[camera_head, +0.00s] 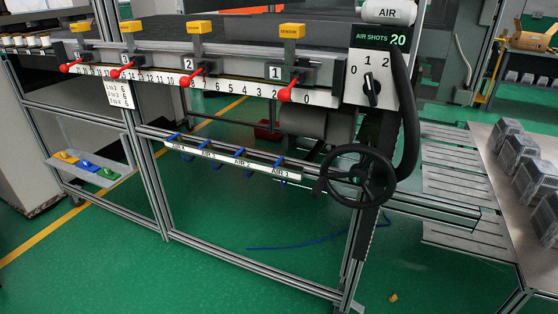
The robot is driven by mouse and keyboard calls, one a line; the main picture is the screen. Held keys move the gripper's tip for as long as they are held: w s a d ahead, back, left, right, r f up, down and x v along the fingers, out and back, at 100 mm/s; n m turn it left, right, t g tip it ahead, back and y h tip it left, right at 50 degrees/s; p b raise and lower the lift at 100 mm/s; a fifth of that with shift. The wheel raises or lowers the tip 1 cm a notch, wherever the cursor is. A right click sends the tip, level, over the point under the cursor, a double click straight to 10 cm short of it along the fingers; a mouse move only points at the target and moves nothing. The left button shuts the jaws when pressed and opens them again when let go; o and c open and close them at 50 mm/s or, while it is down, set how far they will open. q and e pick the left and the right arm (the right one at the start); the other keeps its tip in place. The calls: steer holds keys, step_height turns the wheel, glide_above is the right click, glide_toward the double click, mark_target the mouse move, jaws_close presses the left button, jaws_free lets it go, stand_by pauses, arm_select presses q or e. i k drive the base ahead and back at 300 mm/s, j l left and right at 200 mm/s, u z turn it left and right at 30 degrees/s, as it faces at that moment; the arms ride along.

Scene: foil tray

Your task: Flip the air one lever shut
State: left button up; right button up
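A white rail (225,156) with AIR labels runs across the frame below the table. Several small blue levers (279,161) stick up along it, with blue parts hanging below. The rightmost lever is by the rail's right end, near the handwheel. The levers look alike, tilted up to the right. Neither of my grippers is in view.
A black handwheel (354,179) stands right of the rail. Above are red-knobbed levers (288,90) on a numbered scale and a panel (374,65) with a black dial. A blue hose (305,246) lies on the green floor. Wrapped trays (519,152) sit at right.

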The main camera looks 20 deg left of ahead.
mark_target(281, 158)
steer(key=j+z, duration=0.1)
steer(key=z, duration=0.45)
steer(key=j+z, duration=0.4)
steer(key=k+j+z, duration=0.1)
steer(key=j+z, duration=0.25)
steer(key=k+j+z, duration=0.1)
steer(key=j, duration=0.2)
steer(key=k+j+z, duration=0.1)
steer(key=j, duration=0.25)
steer(key=k+j+z, duration=0.1)
steer(key=j, duration=0.2)
steer(key=k+j, duration=0.1)
steer(key=j, duration=0.2)
steer(key=k+j, duration=0.15)
steer(key=j, duration=0.15)
steer(key=k+j, duration=0.1)
steer(key=j, duration=0.2)
steer(key=z, duration=0.05)
